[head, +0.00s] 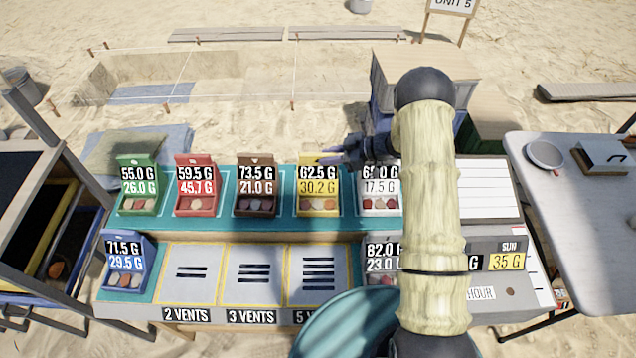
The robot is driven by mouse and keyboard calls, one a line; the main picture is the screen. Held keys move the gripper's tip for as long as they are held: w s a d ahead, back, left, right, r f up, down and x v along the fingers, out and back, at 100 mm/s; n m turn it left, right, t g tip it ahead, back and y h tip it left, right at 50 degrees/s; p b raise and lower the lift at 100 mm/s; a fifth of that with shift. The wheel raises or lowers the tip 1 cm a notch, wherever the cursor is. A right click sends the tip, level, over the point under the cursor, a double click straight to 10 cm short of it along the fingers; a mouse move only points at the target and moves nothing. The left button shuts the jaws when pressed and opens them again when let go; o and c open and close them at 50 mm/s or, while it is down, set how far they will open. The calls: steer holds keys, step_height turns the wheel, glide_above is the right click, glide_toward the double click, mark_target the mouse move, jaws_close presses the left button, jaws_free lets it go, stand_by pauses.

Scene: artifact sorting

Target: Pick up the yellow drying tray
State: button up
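The yellow drying tray (302,203) stands upright on the teal back shelf, between the brown tray and the white tray. Its back panel reads 62.5 G and 30.2 G, and several small pieces lie in its front. My gripper (331,156) is dark and is seen small beyond my arm. Its fingers point left, over the top edge of the yellow tray in the picture. I cannot tell whether they touch the tray, or whether they are open or shut.
Green (139,208), red (195,212), brown (256,212) and white (380,212) trays share the back shelf. A blue tray (128,281) stands front left. Bare vent plates (191,290) fill the front middle. My arm hides part of the right side. A side table (590,230) stands right.

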jaws_close()
stand_by(1.0)
step_height(320, 180, up, 10)
steer(key=shift+r+b, duration=0.1)
steer(key=shift+b, duration=0.85)
stand_by(0.5)
